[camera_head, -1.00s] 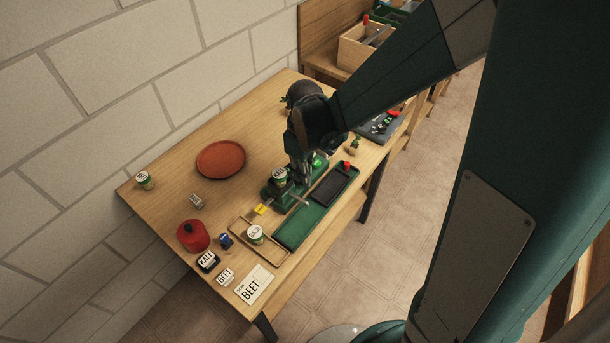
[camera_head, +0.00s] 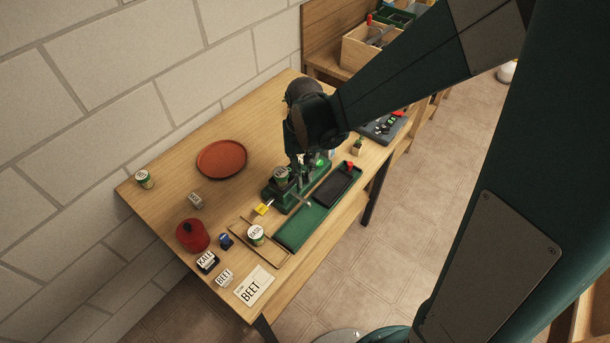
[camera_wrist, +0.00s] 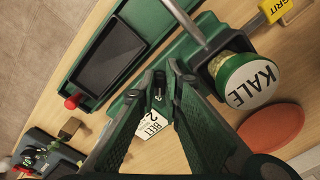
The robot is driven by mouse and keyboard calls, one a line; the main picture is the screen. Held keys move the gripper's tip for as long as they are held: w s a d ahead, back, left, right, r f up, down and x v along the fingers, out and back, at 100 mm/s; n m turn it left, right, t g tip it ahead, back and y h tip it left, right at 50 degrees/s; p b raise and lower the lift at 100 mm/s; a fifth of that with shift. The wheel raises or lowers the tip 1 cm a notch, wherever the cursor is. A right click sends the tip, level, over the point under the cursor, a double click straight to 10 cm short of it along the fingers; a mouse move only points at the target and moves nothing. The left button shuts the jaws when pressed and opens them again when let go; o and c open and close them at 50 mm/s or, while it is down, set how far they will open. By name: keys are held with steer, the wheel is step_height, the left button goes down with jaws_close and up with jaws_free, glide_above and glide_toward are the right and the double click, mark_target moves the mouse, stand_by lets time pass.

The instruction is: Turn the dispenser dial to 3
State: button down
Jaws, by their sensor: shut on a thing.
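The green dispenser (camera_head: 272,196) stands on the table with a tin labelled KALE on it; the tin shows large in the wrist view (camera_wrist: 248,82). A metal bar (camera_wrist: 187,22) sticks out beside the tin. My gripper (camera_head: 304,176) is low over the far end of the dispenser, pointing down. In the wrist view my gripper's fingers (camera_wrist: 168,82) come together on a small dark part, seemingly the dial.
A green tray (camera_head: 292,233) with a black inset lies beside the dispenser, a red knob (camera_head: 349,165) at its far end. A terracotta plate (camera_head: 221,158) lies left.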

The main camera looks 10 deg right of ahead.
steer(key=shift+m, duration=0.5)
steer(key=c, duration=2.5)
jaws_free()
steer(key=shift+n, duration=0.6)
